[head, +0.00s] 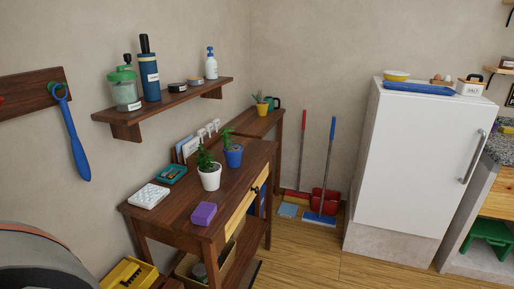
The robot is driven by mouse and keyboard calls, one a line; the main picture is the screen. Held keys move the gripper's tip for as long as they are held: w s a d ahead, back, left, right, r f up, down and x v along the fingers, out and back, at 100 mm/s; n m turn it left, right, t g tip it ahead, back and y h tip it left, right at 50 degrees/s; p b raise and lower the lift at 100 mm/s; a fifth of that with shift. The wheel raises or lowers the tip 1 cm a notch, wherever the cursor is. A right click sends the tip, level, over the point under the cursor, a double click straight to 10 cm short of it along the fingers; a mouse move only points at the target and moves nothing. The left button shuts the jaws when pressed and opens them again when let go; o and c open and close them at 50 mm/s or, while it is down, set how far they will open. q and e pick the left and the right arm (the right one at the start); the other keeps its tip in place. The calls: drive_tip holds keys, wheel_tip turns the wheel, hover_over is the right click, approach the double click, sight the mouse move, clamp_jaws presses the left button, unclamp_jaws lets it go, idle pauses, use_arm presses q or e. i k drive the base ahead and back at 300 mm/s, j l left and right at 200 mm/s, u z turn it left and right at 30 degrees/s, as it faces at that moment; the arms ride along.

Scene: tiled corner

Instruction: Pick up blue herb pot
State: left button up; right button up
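The blue herb pot (233,156) stands upright on the dark wooden desk (180,206), near its far end, with a green plant in it. A white pot (210,179) with a similar green plant stands just in front and to the left of it, close by. Neither of my grippers shows in the head view. Nothing is seen holding the blue pot.
A purple block (203,214), a white egg-carton-like tray (149,196) and a teal tray (171,174) lie on the desk. A wall shelf (165,98) with bottles hangs above. A white fridge (412,155) stands right; wooden floor (305,264) is open between.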

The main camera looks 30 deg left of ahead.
sight(233, 152)
drive_tip(key=i+u, duration=0.25)
drive_tip(key=i, duration=0.45)
drive_tip(key=i+u, duration=0.2)
drive_tip(key=i, duration=0.55)
drive_tip(key=i+l+u, duration=0.2)
drive_tip(key=i+u, duration=0.2)
drive_tip(key=i+l+u, duration=0.3)
drive_tip(key=u, duration=0.15)
drive_tip(key=i+l+u, duration=0.5)
drive_tip(key=l+u, duration=0.35)
